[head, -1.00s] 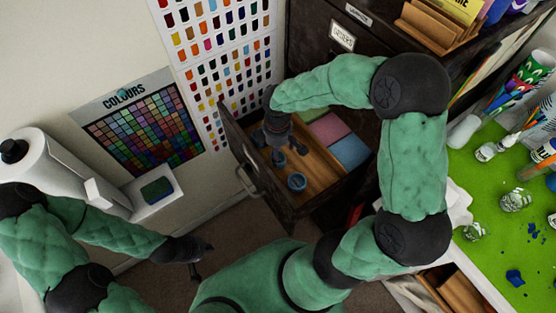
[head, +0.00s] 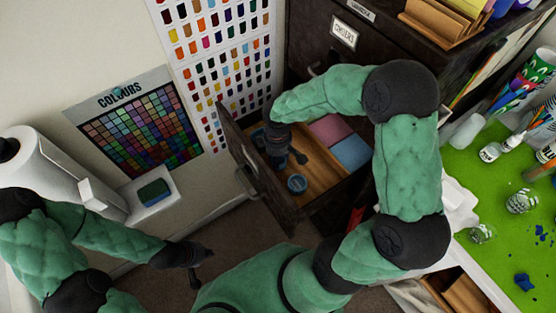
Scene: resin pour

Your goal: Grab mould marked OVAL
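An open drawer (head: 322,181) with a wooden inside holds small round blue pots or moulds. One blue pot (head: 297,183) shows clearly near the drawer's front. Another blue piece (head: 258,138) shows partly at the left, behind my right gripper. No OVAL marking can be read on any of them. My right gripper (head: 290,161) reaches down into the drawer, its fingers apart, just behind the clear blue pot. It hides the spot under it, so I cannot see whether something lies between the fingers. My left gripper (head: 203,266) hangs low over the floor, open and empty.
Pink (head: 329,130) and blue (head: 351,152) blocks fill the drawer's right back. The dark cabinet (head: 318,35) rises behind. A green-topped bench (head: 490,195) with bottles and jars stands at right. A paper roll (head: 60,175) and a sponge (head: 154,193) are at left.

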